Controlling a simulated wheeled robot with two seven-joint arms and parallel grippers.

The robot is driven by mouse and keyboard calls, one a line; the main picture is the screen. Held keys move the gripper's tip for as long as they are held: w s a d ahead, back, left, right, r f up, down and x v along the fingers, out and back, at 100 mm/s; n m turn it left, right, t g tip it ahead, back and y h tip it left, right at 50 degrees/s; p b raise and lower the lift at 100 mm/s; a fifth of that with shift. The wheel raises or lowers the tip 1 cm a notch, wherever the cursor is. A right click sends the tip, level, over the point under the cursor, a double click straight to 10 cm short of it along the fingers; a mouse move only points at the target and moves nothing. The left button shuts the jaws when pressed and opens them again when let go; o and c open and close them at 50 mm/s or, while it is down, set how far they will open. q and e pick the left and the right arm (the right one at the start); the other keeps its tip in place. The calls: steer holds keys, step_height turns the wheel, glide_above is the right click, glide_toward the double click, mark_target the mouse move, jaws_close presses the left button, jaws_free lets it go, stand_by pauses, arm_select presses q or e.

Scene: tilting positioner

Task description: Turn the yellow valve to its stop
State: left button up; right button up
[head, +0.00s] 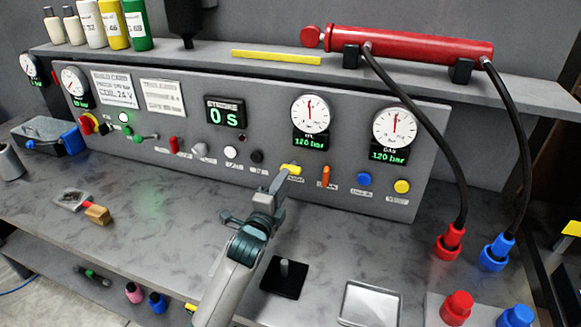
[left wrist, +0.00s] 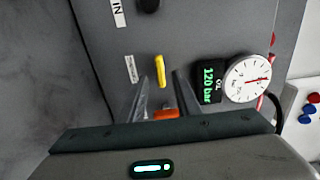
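The yellow valve (head: 291,168) is a small yellow handle on the front of the grey panel, below the oil gauge. It also shows in the left wrist view (left wrist: 160,71), just beyond the fingertips. My left gripper (head: 280,180) points at the panel with its tips close to the valve. In the left wrist view its two fingers (left wrist: 169,80) stand apart, with no object seen held between them. The handle lies nearer the left finger in that view; I cannot tell whether they touch. My right gripper is not in view.
An orange lever (head: 326,176), a blue button (head: 364,179) and a yellow button (head: 402,186) sit right of the valve. A black knob (head: 256,157) is to its left. Black hoses (head: 440,135) hang at right. A black block with a peg (head: 284,277) stands on the bench.

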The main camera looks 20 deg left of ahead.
mark_target(291, 168)
arm_select(q)
steer(key=w+p, duration=0.1)
steer(key=w, duration=0.5)
steer(key=shift+w+d, duration=0.1)
steer(key=shift+w, duration=0.2)
steer(key=shift+c, duration=0.2)
jaws_close()
